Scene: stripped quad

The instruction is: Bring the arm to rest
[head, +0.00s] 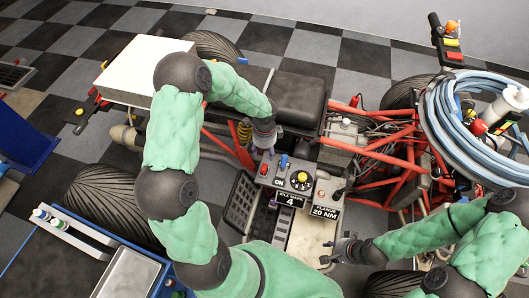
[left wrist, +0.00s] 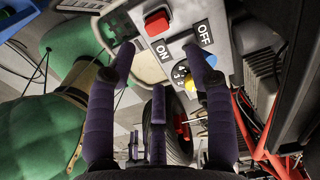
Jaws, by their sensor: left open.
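My left arm reaches in from the left of the head view, over the quad. Its gripper (head: 267,151) is just above and behind the control box (head: 268,175). In the left wrist view my left gripper (left wrist: 159,52) is open, with dark purple fingers spread and nothing between them. The box face beyond them has a red button (left wrist: 157,22), ON and OFF labels and a blue switch (left wrist: 212,61). Whether a fingertip touches the box I cannot tell. My right gripper (head: 340,251) is low at the right, beside a pale panel; its jaw opening is unclear.
The quad's red frame tubes (head: 400,140) and black seat (head: 300,98) surround the box. A coiled blue hose (head: 440,110) is at the upper right. A white box (head: 135,68) stands at the upper left. The checkered floor (head: 300,45) is clear behind the quad.

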